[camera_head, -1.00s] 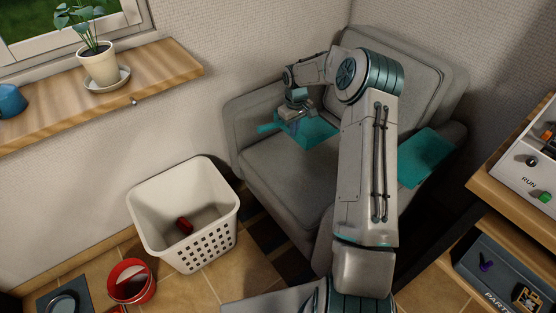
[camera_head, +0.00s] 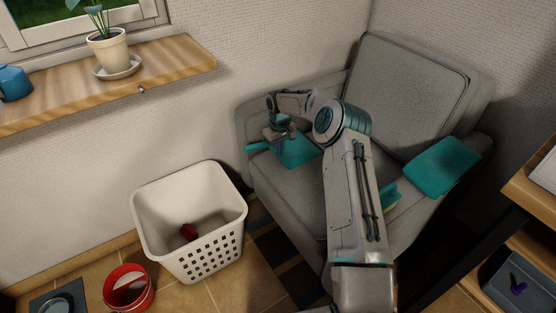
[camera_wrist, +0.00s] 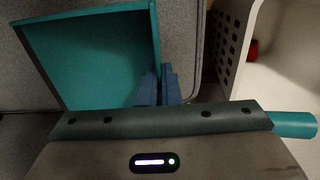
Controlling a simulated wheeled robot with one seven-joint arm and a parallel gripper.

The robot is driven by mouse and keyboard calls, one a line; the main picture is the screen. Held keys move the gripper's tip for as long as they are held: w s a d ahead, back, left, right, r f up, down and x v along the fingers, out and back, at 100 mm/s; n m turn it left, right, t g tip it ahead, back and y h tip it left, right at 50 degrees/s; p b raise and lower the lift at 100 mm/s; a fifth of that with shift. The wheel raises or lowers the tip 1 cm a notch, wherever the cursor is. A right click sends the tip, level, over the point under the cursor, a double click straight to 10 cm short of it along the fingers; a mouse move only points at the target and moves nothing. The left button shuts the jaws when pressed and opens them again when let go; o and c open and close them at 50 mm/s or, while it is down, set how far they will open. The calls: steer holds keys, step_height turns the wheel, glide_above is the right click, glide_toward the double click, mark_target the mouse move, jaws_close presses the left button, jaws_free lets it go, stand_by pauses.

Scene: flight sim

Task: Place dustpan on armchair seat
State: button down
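The teal dustpan (camera_head: 299,152) is over the left part of the grey armchair seat (camera_head: 290,190), near the left armrest. Its handle (camera_head: 257,146) points left. I cannot tell whether it touches the seat. My gripper (camera_head: 280,133) is at the dustpan, where pan and handle meet. In the wrist view the blue fingers (camera_wrist: 158,87) are close together at the corner of the pan (camera_wrist: 95,60), shut on the dustpan. The handle end (camera_wrist: 292,124) sticks out at the right. The grip itself is partly hidden by my gripper body.
A teal cloth-like piece (camera_head: 443,165) lies over the right armrest. Another teal object (camera_head: 390,195) is partly hidden behind my arm on the seat's right side. A white basket (camera_head: 190,220) holding a red item stands left of the armchair. A wooden shelf (camera_head: 150,85) is on the wall.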

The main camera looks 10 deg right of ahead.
steer(key=shift+w+a+f, duration=0.3)
steer(key=shift+w+a, duration=0.05)
steer(key=shift+a, duration=0.05)
steer(key=shift+f+b, duration=0.6)
steer(key=shift+f, duration=1.3)
steer(key=shift+f, duration=0.2)
steer(key=c, duration=1.6)
jaws_free()
steer(key=shift+c, duration=0.2)
steer(key=shift+r, duration=0.1)
